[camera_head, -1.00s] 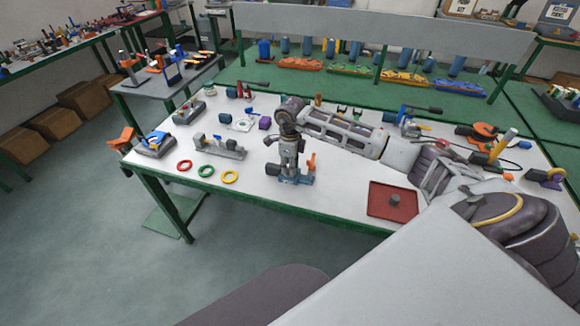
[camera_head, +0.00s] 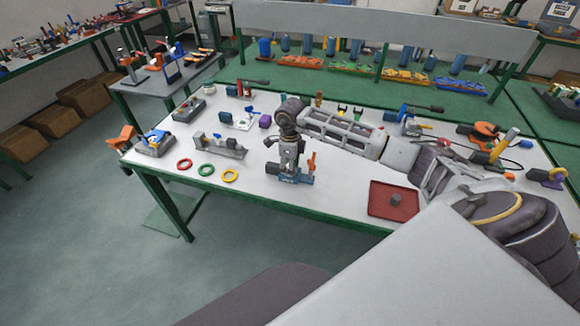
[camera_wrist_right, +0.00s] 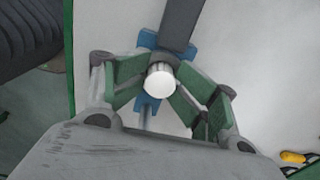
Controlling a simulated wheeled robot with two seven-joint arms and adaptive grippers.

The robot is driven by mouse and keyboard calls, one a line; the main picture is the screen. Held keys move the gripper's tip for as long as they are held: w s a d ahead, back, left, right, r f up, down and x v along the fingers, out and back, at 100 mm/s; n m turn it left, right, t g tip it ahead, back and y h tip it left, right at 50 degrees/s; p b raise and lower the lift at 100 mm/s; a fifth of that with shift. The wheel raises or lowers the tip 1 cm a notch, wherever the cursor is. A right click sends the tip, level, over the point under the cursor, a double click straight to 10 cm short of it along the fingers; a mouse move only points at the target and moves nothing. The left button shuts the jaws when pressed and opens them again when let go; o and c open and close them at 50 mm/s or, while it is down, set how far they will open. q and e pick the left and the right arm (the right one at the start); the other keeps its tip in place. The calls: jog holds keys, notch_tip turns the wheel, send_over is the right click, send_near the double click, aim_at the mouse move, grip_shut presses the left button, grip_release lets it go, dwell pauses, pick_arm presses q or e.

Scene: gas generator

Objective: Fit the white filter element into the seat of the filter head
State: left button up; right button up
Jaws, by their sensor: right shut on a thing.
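The white filter element (camera_wrist_right: 160,84) shows end-on in the right wrist view as a round white face between my right gripper's fingers. My right gripper (camera_wrist_right: 160,76) is shut on it. In the head view my right gripper (camera_head: 287,172) points down over the blue filter head (camera_head: 303,180) near the table's front edge. The blue base also shows behind the element in the right wrist view (camera_wrist_right: 148,105). The gripper hides the seat, so I cannot tell whether the element is inside it or above it. My left gripper is not in view.
A red tray (camera_head: 393,200) with a grey part stands to the right. Red, green and yellow rings (camera_head: 206,170) and a grey fixture (camera_head: 218,147) lie to the left. An orange-handled piece (camera_head: 311,163) stands right beside the gripper. White table (camera_head: 345,190) is bare between base and tray.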

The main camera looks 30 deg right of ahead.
jog(key=shift+s+r, duration=0.1)
jog(key=shift+r, duration=0.05)
jog(key=shift+r+p, duration=0.3)
jog(key=shift+p, duration=0.1)
notch_tip(320, 180, up, 6)
jog(key=shift+r+b, duration=0.1)
jog(key=shift+b, duration=0.2)
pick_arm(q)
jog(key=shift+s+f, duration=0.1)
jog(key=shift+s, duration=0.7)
pick_arm(e)
notch_tip(320, 180, up, 6)
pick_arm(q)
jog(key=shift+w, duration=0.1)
pick_arm(e)
jog(key=shift+a, duration=0.1)
